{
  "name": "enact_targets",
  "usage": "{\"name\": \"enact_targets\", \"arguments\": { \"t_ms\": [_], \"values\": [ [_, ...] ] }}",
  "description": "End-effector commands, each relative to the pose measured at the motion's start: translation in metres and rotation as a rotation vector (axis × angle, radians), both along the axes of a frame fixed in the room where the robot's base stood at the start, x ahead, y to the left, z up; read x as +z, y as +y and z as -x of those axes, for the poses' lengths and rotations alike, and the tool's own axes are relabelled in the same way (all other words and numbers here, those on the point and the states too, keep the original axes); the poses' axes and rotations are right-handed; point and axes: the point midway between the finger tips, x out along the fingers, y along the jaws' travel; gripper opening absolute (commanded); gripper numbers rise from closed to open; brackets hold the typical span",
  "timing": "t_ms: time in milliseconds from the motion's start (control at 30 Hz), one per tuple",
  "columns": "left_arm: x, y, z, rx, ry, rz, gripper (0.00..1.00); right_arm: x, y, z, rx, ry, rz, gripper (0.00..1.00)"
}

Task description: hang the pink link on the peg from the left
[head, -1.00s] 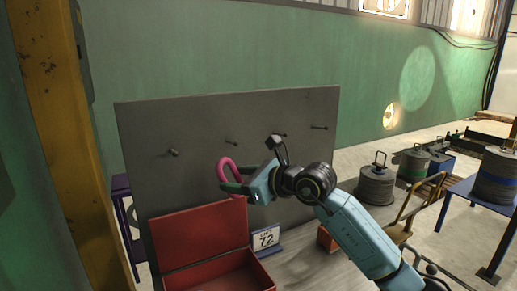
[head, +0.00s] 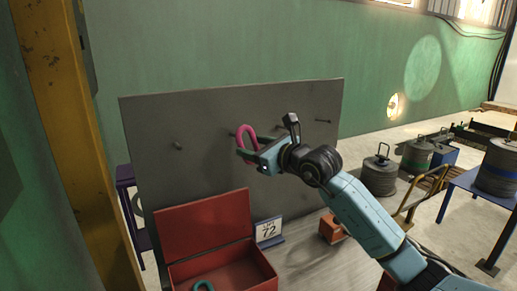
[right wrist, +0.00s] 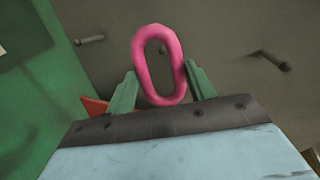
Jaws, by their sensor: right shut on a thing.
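The pink link (head: 247,126) is an oval ring held upright in front of the grey board (head: 215,170). My right gripper (head: 249,150) is shut on its lower end; the right wrist view shows the link (right wrist: 139,66) between the two green fingers. Pegs stick out of the board: a far-left peg (head: 178,145), a second peg (head: 232,134) just left of the link, and a far-right peg (head: 322,121). My gripper hides part of the board between the last two. In the right wrist view, a peg (right wrist: 90,40) and another peg (right wrist: 270,60) stand apart from the link. My left gripper is out of view.
An open red box (head: 215,262) with a teal link (head: 204,286) inside stands below the board. A sign reading 72 (head: 269,230) and an orange object (head: 331,229) are right of it. A yellow column (head: 68,130) stands at the left.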

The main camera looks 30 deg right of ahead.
Motion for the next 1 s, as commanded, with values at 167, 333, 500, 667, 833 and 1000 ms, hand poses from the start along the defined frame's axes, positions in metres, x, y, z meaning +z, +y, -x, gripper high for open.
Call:
{"name": "enact_targets", "arguments": {
  "t_ms": [167,333,500,667,833,1000],
  "values": [
    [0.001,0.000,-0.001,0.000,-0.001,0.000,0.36,0.001,-0.001,-0.011,0.000,-0.003,-0.001,0.26],
    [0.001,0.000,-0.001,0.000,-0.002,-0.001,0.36,0.000,-0.001,-0.021,0.000,-0.002,0.000,0.26],
    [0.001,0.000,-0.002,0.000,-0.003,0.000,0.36,-0.001,-0.002,-0.032,0.000,-0.003,0.001,0.26],
    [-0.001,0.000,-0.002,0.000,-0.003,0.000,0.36,-0.003,-0.002,-0.041,-0.001,-0.002,0.000,0.26],
    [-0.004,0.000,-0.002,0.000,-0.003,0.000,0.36,-0.006,-0.003,-0.051,0.000,-0.002,0.000,0.26],
    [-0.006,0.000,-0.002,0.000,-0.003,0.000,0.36,-0.008,-0.003,-0.061,-0.001,-0.002,0.000,0.26]
  ]
}}
